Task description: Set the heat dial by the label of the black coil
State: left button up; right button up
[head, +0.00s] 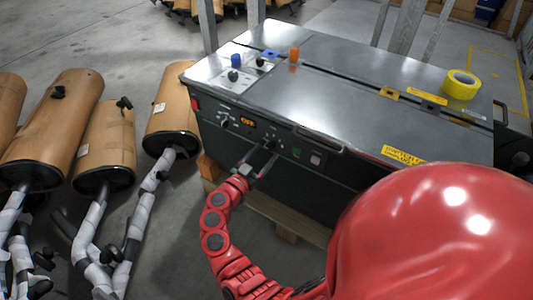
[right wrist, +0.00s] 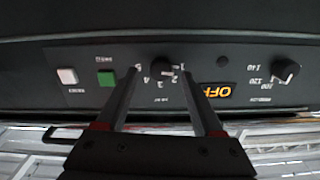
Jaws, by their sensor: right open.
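A dark machine (head: 400,80) carries a front panel with two black dials. One dial (right wrist: 162,68), numbered 1 to 5, lies between the fingertips of my right gripper (right wrist: 159,73), which is open around it; contact is unclear. That gripper also shows in the head view (head: 256,160). The other dial (right wrist: 286,70), marked 100, 120 and 140, sits beyond the orange OFF display (right wrist: 216,91) and also shows in the head view (head: 224,122). Their small names are unreadable, so I cannot tell which is heat. I cannot identify a black coil or its label. My left gripper is out of view.
A green button (right wrist: 106,78) and a white button (right wrist: 67,76) are beside the numbered dial. Wrapped mufflers (head: 105,140) stand at left.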

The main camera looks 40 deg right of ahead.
jog(key=shift+x, duration=1.05)
grip_shut()
